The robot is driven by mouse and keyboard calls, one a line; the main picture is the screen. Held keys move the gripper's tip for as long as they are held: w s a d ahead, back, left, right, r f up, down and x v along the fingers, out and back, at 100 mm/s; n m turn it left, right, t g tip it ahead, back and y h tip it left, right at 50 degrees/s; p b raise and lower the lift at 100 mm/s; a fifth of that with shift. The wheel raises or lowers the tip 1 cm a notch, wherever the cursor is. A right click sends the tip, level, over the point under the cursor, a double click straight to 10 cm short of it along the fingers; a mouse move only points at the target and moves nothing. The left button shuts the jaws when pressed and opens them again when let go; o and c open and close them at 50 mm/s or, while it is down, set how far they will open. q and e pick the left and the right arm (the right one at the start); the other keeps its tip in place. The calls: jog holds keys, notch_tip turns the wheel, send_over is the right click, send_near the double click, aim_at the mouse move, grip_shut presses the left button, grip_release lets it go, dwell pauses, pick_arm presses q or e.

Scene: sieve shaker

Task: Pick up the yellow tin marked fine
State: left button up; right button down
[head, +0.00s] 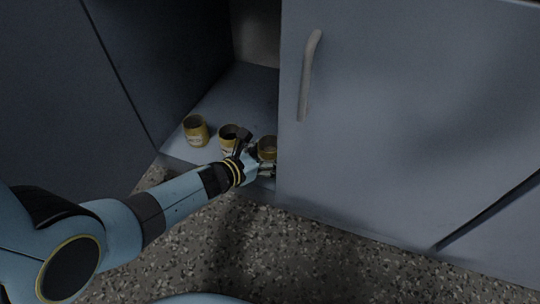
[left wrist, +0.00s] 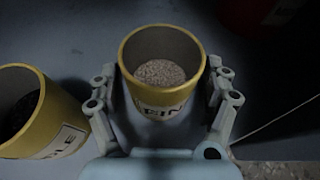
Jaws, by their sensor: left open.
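The yellow tin marked fine (left wrist: 127,97) stands upright between the spread fingers of my left gripper (left wrist: 162,84) in the left wrist view. It holds pale grainy material, and its label is partly visible. In the head view this tin (head: 268,142) is the rightmost of three on the cabinet floor, beside the door edge, and my left gripper (head: 258,156) is open around it, partly hiding it. Whether the fingers touch it I cannot tell. My right gripper is in neither view.
A second yellow tin (head: 228,131) stands close on the left; it shows with dark contents in the left wrist view (left wrist: 62,118). A third tin (head: 196,132) stands farther left. The cabinet door (head: 400,110) with its handle (head: 309,75) bounds the right. A dark red thing (left wrist: 250,14) shows top right.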

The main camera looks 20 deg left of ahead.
pick_arm(q)
jog(key=shift+w, duration=0.1)
jog(key=c, duration=1.3)
jog(key=shift+r, duration=0.1)
